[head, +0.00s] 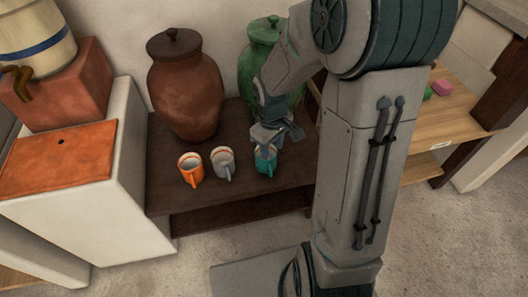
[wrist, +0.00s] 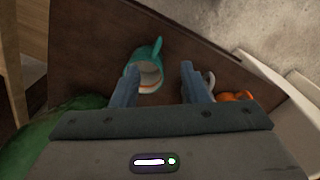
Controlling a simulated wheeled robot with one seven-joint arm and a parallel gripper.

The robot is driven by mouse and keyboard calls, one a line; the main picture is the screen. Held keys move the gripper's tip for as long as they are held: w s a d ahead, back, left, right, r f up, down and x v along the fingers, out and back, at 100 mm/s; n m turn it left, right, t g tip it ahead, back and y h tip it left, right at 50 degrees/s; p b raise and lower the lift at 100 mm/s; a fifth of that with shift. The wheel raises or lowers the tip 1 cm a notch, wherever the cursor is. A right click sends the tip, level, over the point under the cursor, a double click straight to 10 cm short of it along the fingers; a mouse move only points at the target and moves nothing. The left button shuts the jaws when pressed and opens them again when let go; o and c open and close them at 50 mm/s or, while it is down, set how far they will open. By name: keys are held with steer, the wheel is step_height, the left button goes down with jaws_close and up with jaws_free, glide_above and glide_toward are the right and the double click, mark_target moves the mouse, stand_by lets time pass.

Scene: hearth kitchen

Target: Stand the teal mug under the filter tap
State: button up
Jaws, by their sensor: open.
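The teal mug (head: 264,167) stands upright on the dark wooden table, rightmost in a row of three mugs. My gripper (head: 277,137) is open over it, close to its rim. In the wrist view, the mug (wrist: 145,57) shows beyond my open fingers, towards the left finger, which covers part of it; its handle points away from me. I cannot tell whether a finger touches it. The filter tap (head: 18,82) is the brown spout low on the cream crock with a blue band (head: 35,40), at the upper left in the head view.
An orange mug (head: 190,171) and a grey mug (head: 223,164) stand left of the teal mug. A brown lidded jar (head: 185,88) and a green one (head: 262,50) stand behind. The crock rests on a terracotta block (head: 75,85); a terracotta-topped white plinth (head: 60,165) is in front.

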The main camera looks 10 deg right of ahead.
mark_target(271, 170)
steer(key=shift+n, duration=0.3)
steer(key=f+b, duration=0.1)
steer(key=f, duration=0.2)
steer(key=f+b, duration=0.1)
steer(key=f, duration=0.2)
steer(key=w+f+b, duration=0.1)
steer(key=f, duration=0.3)
steer(key=f+b, duration=0.2)
steer(key=f, duration=0.1)
steer(key=f+b, duration=0.1)
steer(key=f, duration=0.1)
steer(key=shift+d+f, duration=0.2)
steer(key=shift+d, duration=0.1)
steer(key=shift+r, duration=0.1)
jaws_close()
